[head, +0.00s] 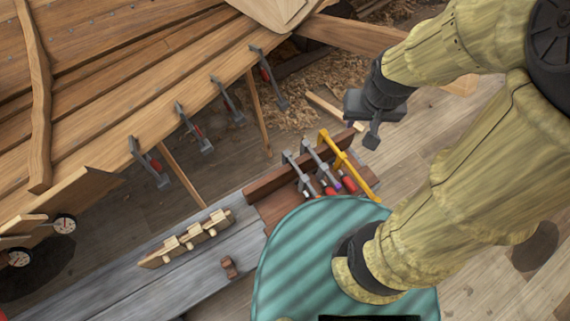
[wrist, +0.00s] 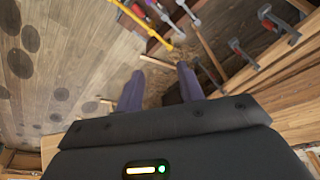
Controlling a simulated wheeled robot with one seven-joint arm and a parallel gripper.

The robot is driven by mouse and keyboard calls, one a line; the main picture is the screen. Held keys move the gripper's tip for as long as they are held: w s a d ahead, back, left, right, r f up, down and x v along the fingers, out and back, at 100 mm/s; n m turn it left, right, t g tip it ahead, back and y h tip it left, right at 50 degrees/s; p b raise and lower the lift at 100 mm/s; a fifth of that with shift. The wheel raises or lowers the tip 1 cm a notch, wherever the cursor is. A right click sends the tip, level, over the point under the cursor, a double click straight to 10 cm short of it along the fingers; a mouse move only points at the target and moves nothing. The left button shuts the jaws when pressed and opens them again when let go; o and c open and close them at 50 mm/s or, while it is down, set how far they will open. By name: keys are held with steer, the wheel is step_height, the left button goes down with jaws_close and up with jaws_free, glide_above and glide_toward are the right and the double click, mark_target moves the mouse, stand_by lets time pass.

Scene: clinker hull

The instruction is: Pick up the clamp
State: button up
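Several grey clamps with red handles, one of them (head: 195,128), hang along the plank edge of the hull. My gripper (head: 372,138) is above the floor, to the right of the rack and apart from every clamp. In the wrist view my gripper (wrist: 160,88) has its two fingers spread with nothing between them.
The wooden hull (head: 110,75) fills the upper left, with thin props under its edge. A grey bench (head: 190,265) holds a wooden block with pegs (head: 188,240). My teal base is in front of the rack. Wood shavings (head: 290,105) lie on the floor.

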steer(key=shift+w, duration=0.1)
steer(key=shift+a, duration=0.1)
steer(key=w+a+f+n+g+b, duration=0.1)
steer(key=w+a+f+b, duration=0.3)
steer(key=f, duration=0.6)
steer(key=w+a+f+n+b, duration=0.3)
steer(key=w+a+f+b, duration=0.1)
steer(key=f, duration=0.6)
steer(key=w+a+f+n+g+b, duration=0.1)
steer(key=w+a+f+n+b, duration=0.2)
steer(key=a+f+b, duration=0.3)
step_height(320, 180, down, 4)
steer(key=shift+w+a+f+g, duration=0.1)
steer(key=shift+w+a+g, duration=0.2)
steer(key=shift+w, duration=0.25)
glide_above(292, 163)
step_height(292, 163, down, 12)
steer(key=shift+f+b, duration=0.1)
steer(key=shift+b, duration=0.35)
